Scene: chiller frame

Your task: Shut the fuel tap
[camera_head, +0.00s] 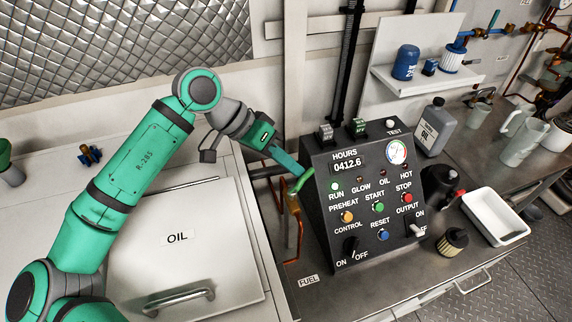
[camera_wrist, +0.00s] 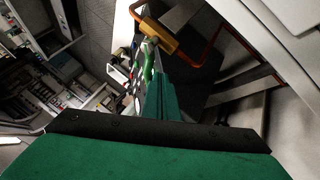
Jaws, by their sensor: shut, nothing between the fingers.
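The fuel tap has a bright green lever (camera_head: 303,181) on a brass body (camera_head: 293,203), set in the copper pipe at the left side of the black control panel. The lever slants up and right in the head view, at an angle to the pipe. My gripper (camera_head: 299,170) is shut and empty, its fingertips right at the lever; I cannot tell whether they touch it. In the wrist view, the brass body (camera_wrist: 158,35) shows beyond the fingertips, and the green lever (camera_wrist: 149,61) is partly hidden by my fingers (camera_wrist: 160,95).
The control panel (camera_head: 357,225) with buttons and a gauge stands close to the right of the tap. A FUEL label (camera_head: 308,280) lies on the bench below. The OIL hatch (camera_head: 180,260) is under my arm at left. A white tray (camera_head: 495,217) and black kettle-like can (camera_head: 439,186) stand right.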

